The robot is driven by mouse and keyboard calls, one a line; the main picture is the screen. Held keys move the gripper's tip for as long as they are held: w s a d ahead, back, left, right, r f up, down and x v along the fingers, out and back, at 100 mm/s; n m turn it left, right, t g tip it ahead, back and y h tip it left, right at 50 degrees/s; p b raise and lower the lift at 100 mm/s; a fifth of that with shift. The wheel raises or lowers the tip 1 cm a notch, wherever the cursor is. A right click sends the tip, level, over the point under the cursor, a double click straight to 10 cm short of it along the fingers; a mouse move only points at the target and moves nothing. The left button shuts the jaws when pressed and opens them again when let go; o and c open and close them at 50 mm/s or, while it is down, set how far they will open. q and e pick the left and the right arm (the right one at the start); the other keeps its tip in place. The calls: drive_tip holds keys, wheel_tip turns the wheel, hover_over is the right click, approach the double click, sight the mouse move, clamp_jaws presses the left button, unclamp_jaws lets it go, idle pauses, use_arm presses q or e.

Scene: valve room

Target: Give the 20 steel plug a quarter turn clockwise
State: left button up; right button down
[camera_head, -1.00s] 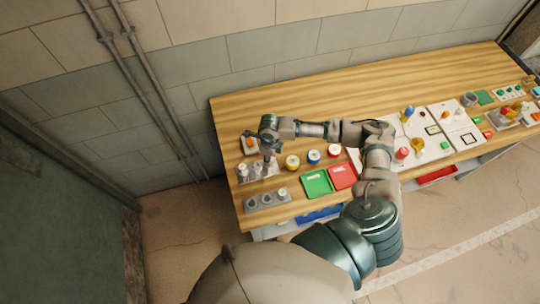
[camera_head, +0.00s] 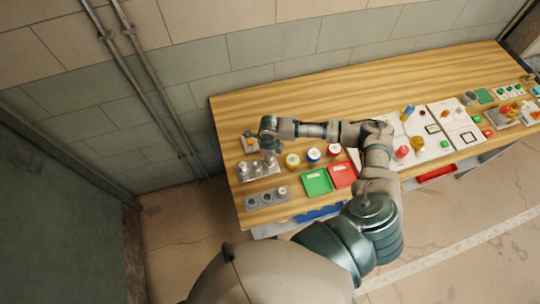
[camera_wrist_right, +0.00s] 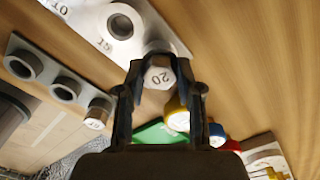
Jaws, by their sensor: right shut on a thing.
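The 20 steel plug (camera_wrist_right: 159,75) is a light hexagonal head marked 20, and the number reads nearly upside down in the wrist view. My right gripper (camera_wrist_right: 160,72) is shut on it, with one dark finger on each side of the head. In the head view my right gripper (camera_head: 270,155) points down at the right end of the back grey block (camera_head: 260,174) and largely hides the plug there. The wrist view shows the block's 15 and 10 positions (camera_wrist_right: 121,25) beside the plug. My left gripper is not in view.
A front grey block (camera_head: 267,200) has round sockets and a plug at its right end. Yellow (camera_head: 292,161), blue (camera_head: 314,155) and red (camera_head: 334,150) round pieces stand close to the right. Green (camera_head: 316,183) and red (camera_head: 342,175) trays lie in front of them.

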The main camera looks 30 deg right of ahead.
drive_tip(key=shift+p, duration=0.3)
idle(0.7)
drive_tip(key=shift+m+p, duration=0.9)
drive_tip(key=shift+m, duration=0.1)
drive_tip(key=shift+f+m, duration=0.15)
drive_tip(key=shift+m, duration=0.35)
drive_tip(key=shift+m, duration=1.5)
drive_tip(key=shift+s, duration=0.1)
drive_tip(key=m, duration=0.3)
drive_tip(key=shift+f, duration=0.1)
